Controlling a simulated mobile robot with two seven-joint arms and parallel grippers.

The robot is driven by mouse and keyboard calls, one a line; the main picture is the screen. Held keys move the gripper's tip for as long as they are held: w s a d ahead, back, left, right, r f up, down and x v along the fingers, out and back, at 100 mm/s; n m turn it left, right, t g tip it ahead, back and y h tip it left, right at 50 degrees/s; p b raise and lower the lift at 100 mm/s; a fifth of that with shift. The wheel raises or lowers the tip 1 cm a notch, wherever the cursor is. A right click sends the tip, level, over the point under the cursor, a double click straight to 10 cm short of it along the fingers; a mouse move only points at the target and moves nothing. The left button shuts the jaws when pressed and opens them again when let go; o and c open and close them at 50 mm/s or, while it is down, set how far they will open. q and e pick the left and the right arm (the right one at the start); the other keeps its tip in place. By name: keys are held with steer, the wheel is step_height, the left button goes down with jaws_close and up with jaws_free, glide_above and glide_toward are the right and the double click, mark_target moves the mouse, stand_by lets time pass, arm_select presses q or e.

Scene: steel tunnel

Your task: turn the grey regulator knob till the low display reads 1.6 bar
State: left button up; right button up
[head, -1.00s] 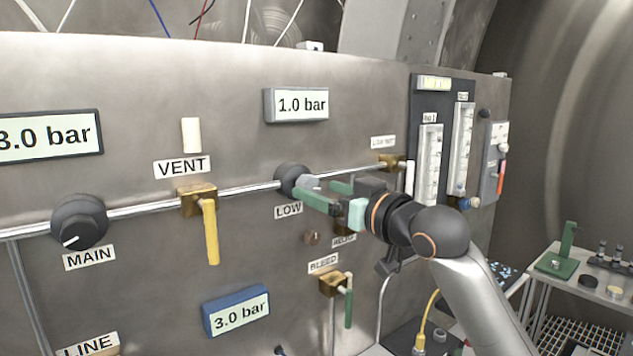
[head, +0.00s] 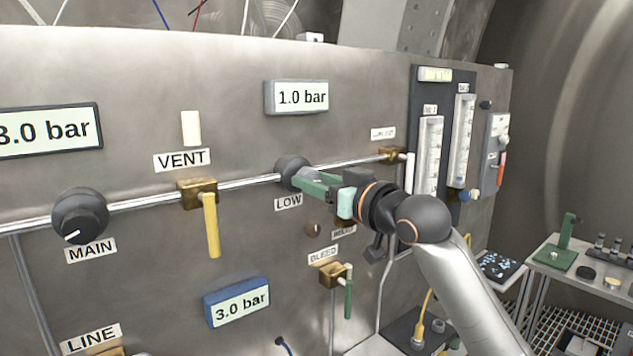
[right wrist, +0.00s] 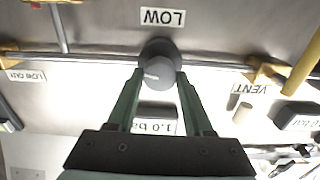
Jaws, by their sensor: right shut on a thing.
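The grey regulator knob (head: 292,171) sits on the steel panel above the LOW label (head: 288,202). In the right wrist view the knob (right wrist: 158,73) lies between my fingertips, with a pale pointer mark on its face. My right gripper (head: 308,181) is shut on the knob, its green fingers on either side; in the right wrist view the fingers (right wrist: 158,78) reach the knob's sides. The low display (head: 302,97) above the knob reads 1.0 bar. My left gripper is not in view.
A black MAIN knob (head: 80,217) and a yellow VENT lever (head: 211,225) are at the left. A green BLEED lever (head: 348,299) is below my right gripper. A blue display (head: 237,302) reads 3.0 bar. A pipe (head: 247,184) runs along the panel.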

jaws_close()
steer(key=shift+m, duration=0.3)
steer(key=m, duration=1.1)
steer(key=shift+m, duration=0.3)
stand_by(0.5)
steer(key=o, duration=0.8)
jaws_free()
steer(key=shift+d, duration=0.1)
